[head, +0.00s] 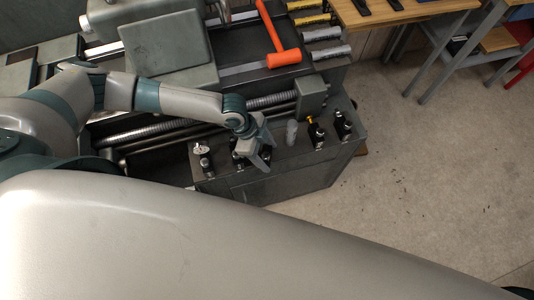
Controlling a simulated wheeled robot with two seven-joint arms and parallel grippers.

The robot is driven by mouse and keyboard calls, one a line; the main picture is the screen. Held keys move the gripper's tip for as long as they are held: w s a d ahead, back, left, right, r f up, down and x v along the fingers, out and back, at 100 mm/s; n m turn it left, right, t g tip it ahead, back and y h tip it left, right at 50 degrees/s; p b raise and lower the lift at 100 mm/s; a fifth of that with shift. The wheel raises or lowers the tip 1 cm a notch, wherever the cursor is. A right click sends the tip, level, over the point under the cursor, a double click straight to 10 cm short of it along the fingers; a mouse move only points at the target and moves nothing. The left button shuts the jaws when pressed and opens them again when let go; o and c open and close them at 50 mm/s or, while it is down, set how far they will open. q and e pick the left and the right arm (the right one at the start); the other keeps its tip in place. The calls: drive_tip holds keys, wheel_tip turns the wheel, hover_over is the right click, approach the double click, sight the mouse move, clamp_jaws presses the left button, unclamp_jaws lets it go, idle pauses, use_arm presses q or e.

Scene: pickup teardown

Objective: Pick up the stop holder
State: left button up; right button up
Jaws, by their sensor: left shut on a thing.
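My left gripper (253,158) reaches down over the front ledge of the lathe-like machine. It is shut on a small dark holder (266,154), which looks like the stop holder; the fingers hide most of it. Whether it touches the ledge I cannot tell. Similar dark holders stand on the same ledge: one with a silver top (204,158) to the left, one with a yellow-orange top (316,132) and another dark one (342,125) to the right. My right gripper is not in view.
A pale translucent cylinder (292,132) stands just right of the gripper. An orange hammer (275,45) and several metal-coloured pieces (322,33) lie on the machine behind. A ridged screw shaft (275,99) runs behind the ledge. Open floor (430,170) lies to the right.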

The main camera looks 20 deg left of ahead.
sight(267, 149)
use_arm(q)
drive_tip(key=shift+w+r+b, duration=0.1)
drive_tip(key=shift+r+b, duration=0.3)
drive_tip(key=shift+r, duration=0.4)
wheel_tip(267, 149, up, 2)
drive_tip(key=shift+r+b, duration=0.15)
drive_tip(key=shift+b, duration=0.35)
drive_tip(key=d+r+b, duration=0.3)
drive_tip(key=d+r, duration=0.4)
drive_tip(key=d, duration=0.4)
drive_tip(key=shift+d, duration=0.4)
drive_tip(key=shift+a+r, duration=0.1)
drive_tip(key=w+a+r+n+t+y+b, duration=0.1)
drive_tip(key=w+a+r+n+t+y, duration=0.1)
drive_tip(key=w+a+r+n, duration=0.4)
drive_tip(key=w+a+r+n+t+y, duration=0.2)
drive_tip(key=w+a+r+n, duration=0.4)
drive_tip(key=a+r+n, duration=0.5)
wheel_tip(267, 149, up, 2)
drive_tip(key=a, duration=0.2)
drive_tip(key=shift+a+r+b, duration=0.2)
drive_tip(key=shift+a+b, duration=0.2)
drive_tip(key=shift+s+a+n, duration=0.15)
drive_tip(key=shift+n, duration=0.15)
